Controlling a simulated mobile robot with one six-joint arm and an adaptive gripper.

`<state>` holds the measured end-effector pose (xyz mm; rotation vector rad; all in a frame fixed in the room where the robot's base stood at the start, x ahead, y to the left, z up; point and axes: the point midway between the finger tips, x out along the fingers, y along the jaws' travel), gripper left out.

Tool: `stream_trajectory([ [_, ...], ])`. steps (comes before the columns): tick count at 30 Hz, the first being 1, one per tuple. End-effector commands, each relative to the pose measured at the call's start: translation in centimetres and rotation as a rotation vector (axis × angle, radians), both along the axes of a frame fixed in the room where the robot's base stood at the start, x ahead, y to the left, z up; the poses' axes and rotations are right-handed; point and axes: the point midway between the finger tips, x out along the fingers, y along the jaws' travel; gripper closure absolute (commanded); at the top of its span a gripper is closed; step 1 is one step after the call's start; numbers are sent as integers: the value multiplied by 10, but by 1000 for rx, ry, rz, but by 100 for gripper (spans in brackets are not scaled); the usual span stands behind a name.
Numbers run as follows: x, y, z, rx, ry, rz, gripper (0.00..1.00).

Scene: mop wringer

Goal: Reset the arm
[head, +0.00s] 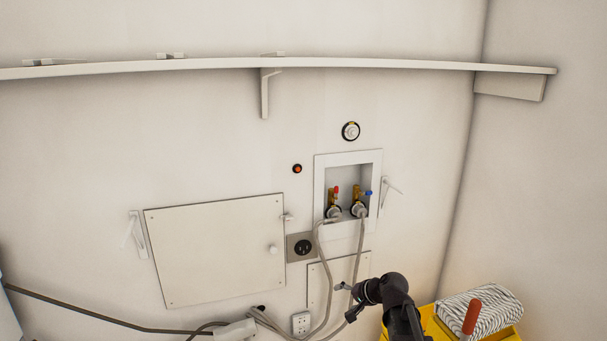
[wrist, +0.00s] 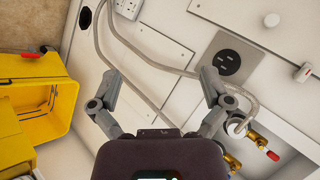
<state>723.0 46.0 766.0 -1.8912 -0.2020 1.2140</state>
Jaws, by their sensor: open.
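My gripper (head: 346,301) is at the lower middle right of the head view, in front of the wall and close to the grey hoses. In the wrist view my gripper (wrist: 160,80) has its two fingers spread apart with nothing between them. Grey hoses (wrist: 150,65) pass behind the fingers in that view. I cannot tell whether a finger touches a hose. My dark arm comes up from the bottom edge of the head view.
A recessed valve box (head: 348,160) holds two hose taps. A yellow bucket (head: 430,322) with a striped mop head (head: 488,305) and red handle (head: 472,315) stands at lower right. A black outlet (head: 303,247), wall panel (head: 215,250) and long shelf (head: 200,65) also show.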

Motion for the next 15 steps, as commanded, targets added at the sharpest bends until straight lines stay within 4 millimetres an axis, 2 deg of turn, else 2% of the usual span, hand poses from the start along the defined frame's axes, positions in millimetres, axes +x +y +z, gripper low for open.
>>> stream_trajectory([
  [1, -20, 3, -9, -67, 25, 50, 2],
  [9, -103, -10, -47, -414, 181, 295, 2],
  [15, -142, -25, -58, -579, 278, 404, 2],
])
